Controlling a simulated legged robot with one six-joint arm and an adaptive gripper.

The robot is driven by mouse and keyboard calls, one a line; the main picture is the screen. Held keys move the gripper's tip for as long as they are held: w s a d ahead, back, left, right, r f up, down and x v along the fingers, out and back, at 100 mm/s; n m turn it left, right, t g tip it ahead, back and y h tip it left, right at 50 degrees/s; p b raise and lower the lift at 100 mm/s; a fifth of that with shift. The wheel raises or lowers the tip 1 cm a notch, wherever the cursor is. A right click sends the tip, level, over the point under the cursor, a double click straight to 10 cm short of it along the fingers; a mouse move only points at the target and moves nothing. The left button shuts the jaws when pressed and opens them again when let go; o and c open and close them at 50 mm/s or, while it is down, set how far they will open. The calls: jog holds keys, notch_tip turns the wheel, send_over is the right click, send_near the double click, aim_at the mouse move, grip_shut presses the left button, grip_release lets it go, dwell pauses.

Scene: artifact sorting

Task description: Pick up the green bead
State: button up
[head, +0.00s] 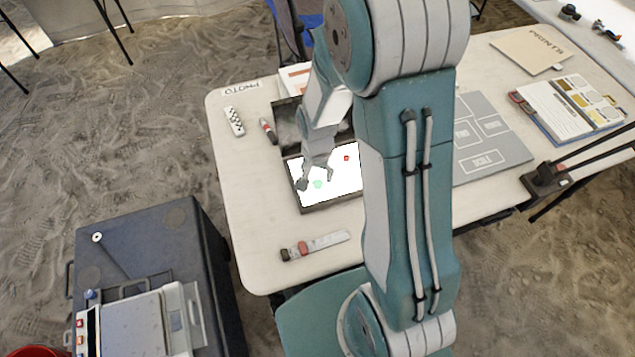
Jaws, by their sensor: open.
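The green bead (318,184) is a small green spot on the bright white floor of a dark-rimmed tray (328,205) on the table. A small red bead (346,158) lies in the same tray, farther right and back. My gripper (305,181) reaches down over the left part of the white area. Its fingers are apart, with nothing seen between them. The green bead shows just right of the fingertips. I cannot tell how high the fingertips are above the tray. My arm hides the tray's right edge.
The table (245,190) also bears a checkered scale bar (234,121), a marker (268,130), a brush-like tool (315,245), a grey sorting board (490,140) and an open book (570,105). A dark case (190,235) with a scale (135,325) stands at the lower left.

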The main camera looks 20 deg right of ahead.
aim_at(317, 182)
jog(key=shift+f, duration=1.9)
jog(key=c, duration=0.8)
jog(key=shift+c, duration=0.2)
